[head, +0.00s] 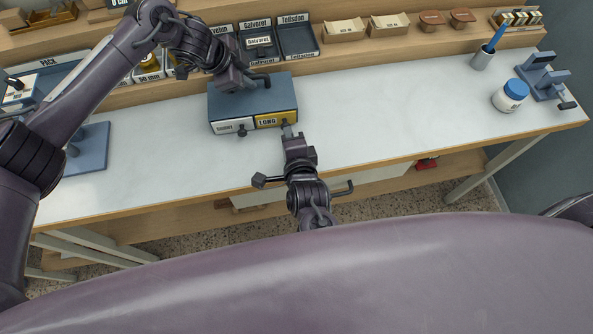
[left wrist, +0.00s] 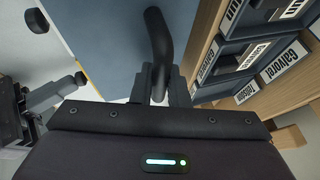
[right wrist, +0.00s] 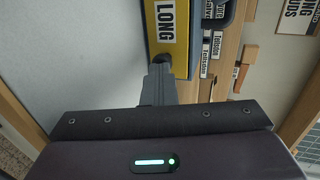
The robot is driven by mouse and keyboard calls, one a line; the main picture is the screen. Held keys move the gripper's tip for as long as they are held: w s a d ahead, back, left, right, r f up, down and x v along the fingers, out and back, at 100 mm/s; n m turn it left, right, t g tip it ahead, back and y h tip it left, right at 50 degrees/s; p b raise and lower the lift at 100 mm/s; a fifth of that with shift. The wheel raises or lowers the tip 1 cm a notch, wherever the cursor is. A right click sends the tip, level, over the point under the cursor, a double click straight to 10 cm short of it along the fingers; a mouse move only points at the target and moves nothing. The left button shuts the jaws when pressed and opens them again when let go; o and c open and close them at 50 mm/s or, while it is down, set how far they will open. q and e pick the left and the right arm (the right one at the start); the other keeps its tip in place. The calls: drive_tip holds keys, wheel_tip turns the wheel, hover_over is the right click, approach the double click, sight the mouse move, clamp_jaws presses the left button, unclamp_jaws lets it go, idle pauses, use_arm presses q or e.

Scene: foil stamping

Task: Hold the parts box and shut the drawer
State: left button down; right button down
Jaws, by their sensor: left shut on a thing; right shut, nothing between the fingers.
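The parts box (head: 252,95) is a blue-grey block on the white bench top, with a white SHORT drawer (head: 229,126) and a yellow LONG drawer (head: 272,120) side by side in front. Both drawer fronts look about flush; a small gap cannot be told. My left gripper (head: 256,82) is shut on the box's dark top handle, which shows in the left wrist view (left wrist: 159,40). My right gripper (head: 288,130) is shut and empty, its tips at the LONG front near its knob. The right wrist view shows them against the yellow front (right wrist: 168,35); contact cannot be told.
Labelled trays (head: 298,40) and small boxes (head: 344,31) line the shelf behind. A blue stand (head: 92,150) is left of the box. A blue-lidded jar (head: 510,96), a cup (head: 482,58) and a blue fixture (head: 543,76) stand far right. The bench between is clear.

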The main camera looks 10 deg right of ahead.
use_arm(q)
drive_tip(key=shift+s+f, duration=0.1)
use_arm(e)
drive_tip(key=f+v, duration=0.1)
drive_tip(key=v, duration=1.2)
drive_tip(key=shift+s, duration=0.5)
drive_tip(key=shift+r, duration=0.1)
use_arm(q)
drive_tip(key=c, duration=1.3)
unclamp_jaws()
